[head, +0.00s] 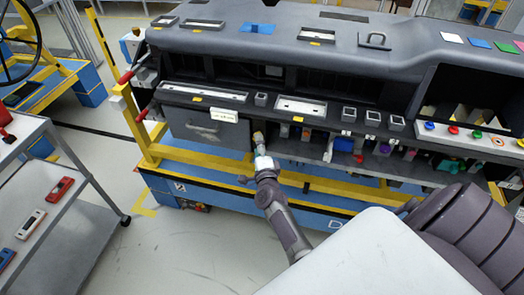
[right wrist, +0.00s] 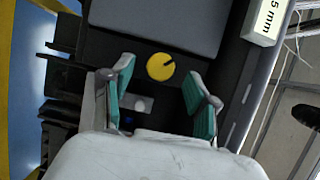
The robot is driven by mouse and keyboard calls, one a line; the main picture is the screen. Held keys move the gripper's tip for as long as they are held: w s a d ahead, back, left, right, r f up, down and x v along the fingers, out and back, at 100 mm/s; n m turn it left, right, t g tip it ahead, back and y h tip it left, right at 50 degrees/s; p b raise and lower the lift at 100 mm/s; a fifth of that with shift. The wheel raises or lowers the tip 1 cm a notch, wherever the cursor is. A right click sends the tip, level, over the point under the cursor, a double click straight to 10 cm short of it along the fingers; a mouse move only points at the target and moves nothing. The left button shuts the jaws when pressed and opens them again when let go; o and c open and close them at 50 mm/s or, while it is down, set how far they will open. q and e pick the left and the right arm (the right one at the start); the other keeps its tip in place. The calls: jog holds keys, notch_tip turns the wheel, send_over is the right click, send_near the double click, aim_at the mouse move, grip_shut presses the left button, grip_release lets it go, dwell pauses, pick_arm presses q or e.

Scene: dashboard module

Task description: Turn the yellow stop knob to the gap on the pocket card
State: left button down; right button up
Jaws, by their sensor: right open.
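In the head view my right gripper (head: 260,148) is at the dashboard's front, at the right end of the grey pocket (head: 205,128). A white card (head: 223,115) stands at the pocket's top edge. In the right wrist view the card (right wrist: 264,22) is cut off and its visible print reads "5 mm". My left gripper is out of view.
The dashboard (head: 270,42) sits on a blue and yellow frame (head: 190,158). Several coloured knobs and parts line the front to the right of the gripper. A grey cart (head: 75,150) stands at the left. The floor between is clear.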

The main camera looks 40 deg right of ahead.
jog(key=v, duration=1)
jog(key=shift+a, duration=0.1)
jog(key=s+a+f+n+g+y, duration=0.25)
jog(key=s+a+f+n, duration=0.2)
jog(key=f, duration=0.55)
jog(key=s+a+f+n+g+y, duration=0.2)
jog(key=s+a+f+n+y, duration=0.25)
jog(key=f, duration=0.45)
jog(key=s+a+f+n+g+y, duration=0.1)
jog(key=s+a+f+n+g, duration=0.2)
jog(key=s+f+n, duration=0.55)
jog(key=s+d+f+n+g, duration=0.1)
jog(key=s+f, duration=0.3)
jog(key=s, duration=0.4)
jog(key=s+d+f+n+g, duration=0.1)
jog(key=s+f+n+g, duration=0.3)
jog(key=s, duration=0.4)
jog(key=s+d+f+n+g, duration=0.1)
jog(key=s+f+n+g, duration=0.1)
jog(key=s+f, duration=0.3)
jog(key=s+n, duration=0.1)
jog(key=s, duration=0.2)
jog(key=shift+f+h, duration=0.3)
